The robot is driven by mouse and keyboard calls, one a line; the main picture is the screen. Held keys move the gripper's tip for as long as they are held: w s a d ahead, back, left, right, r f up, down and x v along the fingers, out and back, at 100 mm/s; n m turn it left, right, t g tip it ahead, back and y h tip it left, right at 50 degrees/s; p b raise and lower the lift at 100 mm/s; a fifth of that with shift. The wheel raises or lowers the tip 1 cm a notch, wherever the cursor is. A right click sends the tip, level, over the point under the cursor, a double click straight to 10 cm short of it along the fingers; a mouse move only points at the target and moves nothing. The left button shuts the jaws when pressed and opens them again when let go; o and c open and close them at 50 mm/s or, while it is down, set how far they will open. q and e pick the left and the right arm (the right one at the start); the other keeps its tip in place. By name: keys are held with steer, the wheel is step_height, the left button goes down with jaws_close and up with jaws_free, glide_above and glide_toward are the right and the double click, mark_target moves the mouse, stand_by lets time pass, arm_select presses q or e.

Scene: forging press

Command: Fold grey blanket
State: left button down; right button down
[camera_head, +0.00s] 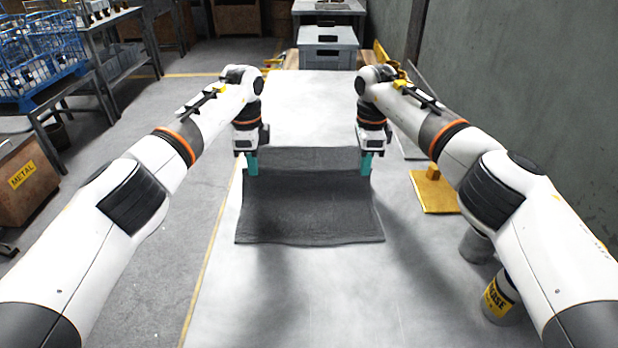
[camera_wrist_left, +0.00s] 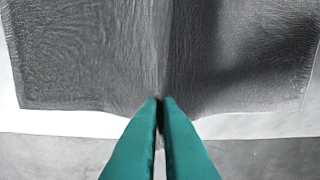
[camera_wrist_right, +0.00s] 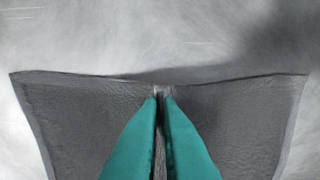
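The grey blanket (camera_head: 312,210) lies on the pale table, with a raised ridge across its middle between my two grippers. My left gripper (camera_head: 252,168) is at the blanket's left edge, with its teal fingers closed together on the cloth; the left wrist view shows the blanket (camera_wrist_left: 80,60) pinched at the fingertips (camera_wrist_left: 160,100). My right gripper (camera_head: 366,168) is at the right edge in the same way. In the right wrist view the blanket (camera_wrist_right: 80,120) rises to a pinched point at the closed fingertips (camera_wrist_right: 162,92).
The pale table (camera_head: 310,105) is clear behind and in front of the blanket. A yellow plate (camera_head: 434,194) and cans (camera_head: 500,298) stand at the right. A grey crate (camera_head: 327,47) stands at the far end, and a wall (camera_head: 530,90) runs along the right.

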arm_select(q)
steer(key=shift+r, duration=0.4)
arm_select(e)
steer(key=shift+r, duration=0.4)
arm_select(q)
steer(key=shift+r, duration=0.1)
arm_select(e)
steer(key=shift+r, duration=0.1)
